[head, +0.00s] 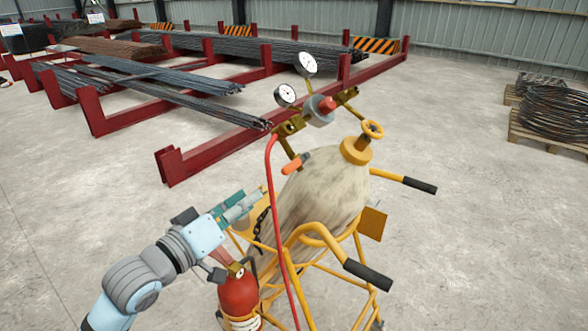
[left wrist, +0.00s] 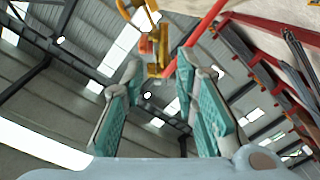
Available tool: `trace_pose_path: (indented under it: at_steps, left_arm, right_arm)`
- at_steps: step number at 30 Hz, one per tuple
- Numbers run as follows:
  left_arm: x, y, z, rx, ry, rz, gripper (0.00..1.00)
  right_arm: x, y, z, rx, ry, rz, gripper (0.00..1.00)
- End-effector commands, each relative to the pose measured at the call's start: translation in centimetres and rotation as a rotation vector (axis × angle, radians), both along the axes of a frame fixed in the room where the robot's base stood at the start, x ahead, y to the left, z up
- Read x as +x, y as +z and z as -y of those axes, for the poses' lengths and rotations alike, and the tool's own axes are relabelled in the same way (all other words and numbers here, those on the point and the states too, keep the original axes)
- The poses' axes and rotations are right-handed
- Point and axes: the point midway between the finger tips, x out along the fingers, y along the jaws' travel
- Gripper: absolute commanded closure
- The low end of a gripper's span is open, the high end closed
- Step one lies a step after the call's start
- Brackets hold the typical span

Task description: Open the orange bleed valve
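The orange bleed valve (head: 294,163) is a small orange lever at the lower end of a brass pipe under the regulator (head: 318,108), in front of the grey cylinder (head: 325,195). In the left wrist view, an orange part (left wrist: 147,46) beside brass fittings shows beyond the fingertips. My left gripper (head: 254,199) is below and left of the valve, apart from it. In the left wrist view its two teal-padded fingers (left wrist: 160,75) are spread with nothing between them. My right gripper is not in view.
A red hose (head: 272,190) hangs from the regulator close to my left gripper and also shows in the left wrist view (left wrist: 207,24). A yellow cart (head: 305,232) carries the cylinder and a red fire extinguisher (head: 238,294).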

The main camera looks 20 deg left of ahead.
Motion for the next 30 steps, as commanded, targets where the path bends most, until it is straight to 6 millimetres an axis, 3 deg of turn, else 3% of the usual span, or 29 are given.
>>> trace_pose_path:
  at_steps: [2, 5, 18, 24, 30]
  left_arm:
    - [-0.5, 1.3, 0.9, -0.012, -0.025, 0.02, 0.72]
    - [0.5, 1.5, 1.4, -0.021, -0.025, 0.021, 0.72]
    - [10.7, 1.4, 5.6, -0.016, -0.028, 0.021, 0.72]
    - [12.4, 1.3, 6.2, -0.012, -0.028, 0.021, 0.72]
    - [12.6, 1.3, 6.3, -0.012, -0.028, 0.022, 0.72]
  right_arm:
    - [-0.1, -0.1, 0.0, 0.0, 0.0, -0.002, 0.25]
    - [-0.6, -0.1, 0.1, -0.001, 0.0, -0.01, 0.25]
    - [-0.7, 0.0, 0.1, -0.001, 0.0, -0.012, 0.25]
    - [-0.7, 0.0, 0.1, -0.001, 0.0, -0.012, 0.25]
    - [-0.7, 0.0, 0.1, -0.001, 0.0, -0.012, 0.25]
